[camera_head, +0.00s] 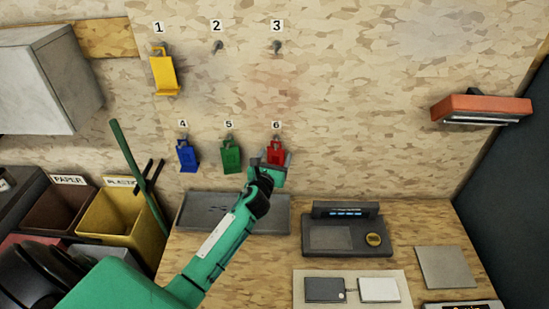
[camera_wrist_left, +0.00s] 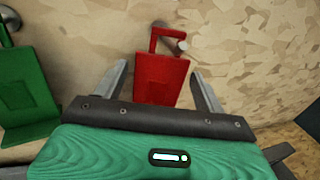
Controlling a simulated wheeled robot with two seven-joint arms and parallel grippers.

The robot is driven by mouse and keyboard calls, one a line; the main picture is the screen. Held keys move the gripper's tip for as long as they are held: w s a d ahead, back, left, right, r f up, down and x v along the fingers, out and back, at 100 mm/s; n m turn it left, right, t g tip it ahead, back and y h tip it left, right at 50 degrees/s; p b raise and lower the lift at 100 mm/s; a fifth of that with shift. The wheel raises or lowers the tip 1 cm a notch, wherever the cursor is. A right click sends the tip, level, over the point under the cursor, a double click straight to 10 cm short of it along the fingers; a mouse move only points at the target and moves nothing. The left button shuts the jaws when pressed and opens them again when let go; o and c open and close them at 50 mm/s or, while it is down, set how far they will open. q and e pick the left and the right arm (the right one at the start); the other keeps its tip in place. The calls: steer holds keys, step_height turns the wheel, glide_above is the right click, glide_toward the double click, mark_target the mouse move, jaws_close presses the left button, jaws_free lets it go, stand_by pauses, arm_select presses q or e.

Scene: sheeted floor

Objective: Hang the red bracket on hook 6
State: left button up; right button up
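The red bracket (camera_head: 275,150) is at hook 6, under the label 6 on the wall board. In the left wrist view the red bracket (camera_wrist_left: 162,78) is upright, and its open-sided top loop lies over the metal peg of hook 6 (camera_wrist_left: 181,45). My left gripper (camera_head: 271,164) is right in front of the bracket's lower part. In the left wrist view its two fingers stand apart, one on each side of the bracket, with visible gaps, so it is open. The bracket's lower end is hidden behind the gripper. My right gripper is not in view.
A green bracket (camera_head: 231,158) hangs close by at hook 5, a blue one (camera_head: 187,157) at hook 4 and a yellow one (camera_head: 164,75) at hook 1. Hooks 2 (camera_head: 217,46) and 3 (camera_head: 277,46) are bare. A grey tray (camera_head: 190,211) lies below.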

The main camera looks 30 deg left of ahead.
arm_select(q)
steer(key=shift+o, duration=0.4)
steer(key=shift+s+f, duration=0.1)
steer(key=shift+s, duration=0.2)
steer(key=s+d+b, duration=0.2)
steer(key=s+b, duration=0.1)
steer(key=s, duration=1)
steer(key=shift+d, duration=0.3)
